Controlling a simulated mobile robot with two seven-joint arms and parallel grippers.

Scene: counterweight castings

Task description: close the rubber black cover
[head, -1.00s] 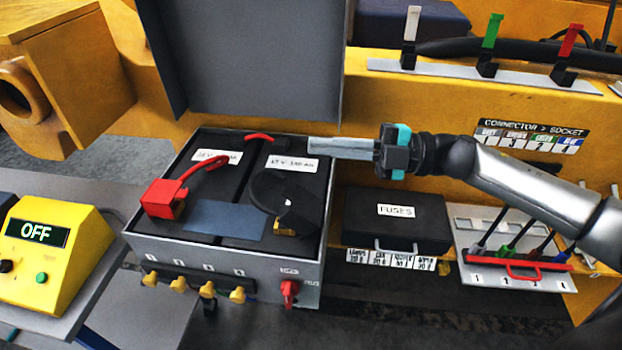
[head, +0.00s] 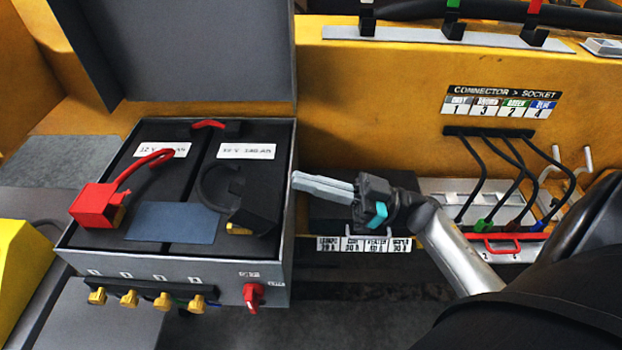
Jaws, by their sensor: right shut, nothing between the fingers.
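The black rubber cover (head: 258,205) is on the right-hand battery in the open grey box, near its front right corner. It looks tilted up, and a bit of brass terminal (head: 238,229) shows at its lower front edge. A dark curved cable (head: 207,176) arches beside it on the left. My right gripper (head: 294,182) has its fingers together and empty. Its tips point left at the box's right edge, to the right of the cover and apart from it in the picture. My left gripper is not in view.
The grey box (head: 170,264) has its lid (head: 190,50) raised at the back. A red cover (head: 95,204) sits on the left-hand battery. Yellow knobs (head: 130,299) and a red switch (head: 253,294) line the front. A connector panel with cables (head: 460,190) stands at right.

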